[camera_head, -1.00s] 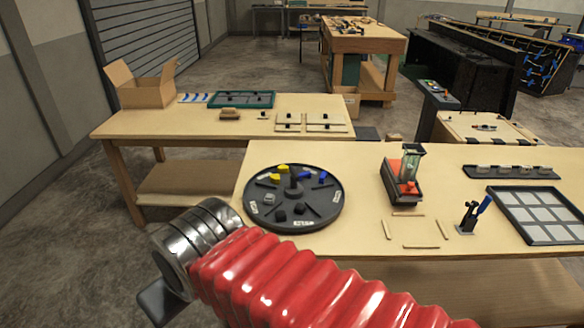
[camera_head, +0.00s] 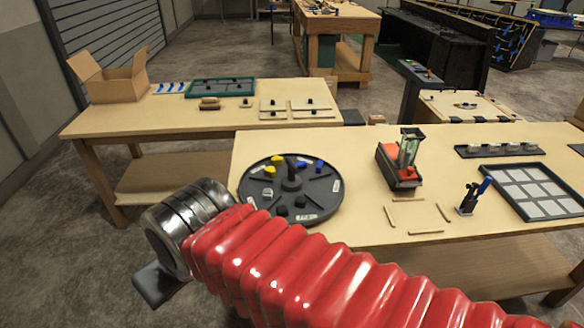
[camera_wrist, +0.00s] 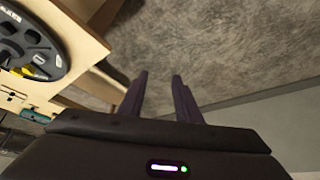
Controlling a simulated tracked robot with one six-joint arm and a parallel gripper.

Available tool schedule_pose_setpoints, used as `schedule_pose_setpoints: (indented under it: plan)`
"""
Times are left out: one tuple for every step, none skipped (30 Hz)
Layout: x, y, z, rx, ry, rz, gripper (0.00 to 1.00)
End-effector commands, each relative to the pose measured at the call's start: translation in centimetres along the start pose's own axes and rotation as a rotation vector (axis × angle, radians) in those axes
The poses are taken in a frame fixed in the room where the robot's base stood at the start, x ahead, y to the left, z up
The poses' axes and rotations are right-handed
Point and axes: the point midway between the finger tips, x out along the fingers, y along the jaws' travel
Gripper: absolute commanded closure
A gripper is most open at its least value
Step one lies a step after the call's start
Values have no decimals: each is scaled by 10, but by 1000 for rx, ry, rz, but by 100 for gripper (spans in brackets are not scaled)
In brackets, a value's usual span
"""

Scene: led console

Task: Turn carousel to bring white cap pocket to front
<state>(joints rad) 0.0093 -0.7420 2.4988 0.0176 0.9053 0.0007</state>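The carousel (camera_head: 318,197) is a round dark tray on the near table, divided into pockets by spokes around a central post (camera_head: 291,176). Yellow caps (camera_head: 270,170) sit at its back left, blue caps (camera_head: 319,165) at its back right, and black caps (camera_head: 282,210) at its front. White labels show on the rim. The carousel also shows at the left of the wrist view (camera_wrist: 48,58). My gripper (camera_wrist: 160,75) is open and empty over the floor, its two dark fingers apart, away from the carousel.
A red and black device with a clear hopper (camera_head: 403,160) stands right of the carousel. Wooden sticks (camera_head: 425,232), a small black stand (camera_head: 468,198) and a gridded tray (camera_head: 530,190) lie further right. A second table (camera_head: 190,122) stands behind left.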

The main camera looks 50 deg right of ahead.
Motion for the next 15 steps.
schedule_pose_setpoints:
  plan:
    - [3,0,2,23,-17,-7,70]
    - [6,0,4,42,-30,-15,70]
    - [10,1,6,71,-51,-29,70]
    - [13,1,9,100,-69,-41,70]
    - [17,0,11,134,-89,-55,70]
    - [22,-1,14,185,-117,-76,70]
    - [26,-2,16,227,-141,-94,70]
    - [30,-4,19,273,-165,-113,70]
    - [36,-6,21,339,-197,-142,70]
    - [40,-8,23,390,-221,-164,70]
    - [43,-10,24,442,-245,-187,70]
    - [48,-12,24,513,-273,-220,70]
    - [51,-14,24,565,-294,-243,70]
    - [54,-15,24,619,-313,-267,70]
    - [58,-17,22,690,-336,-301,70]
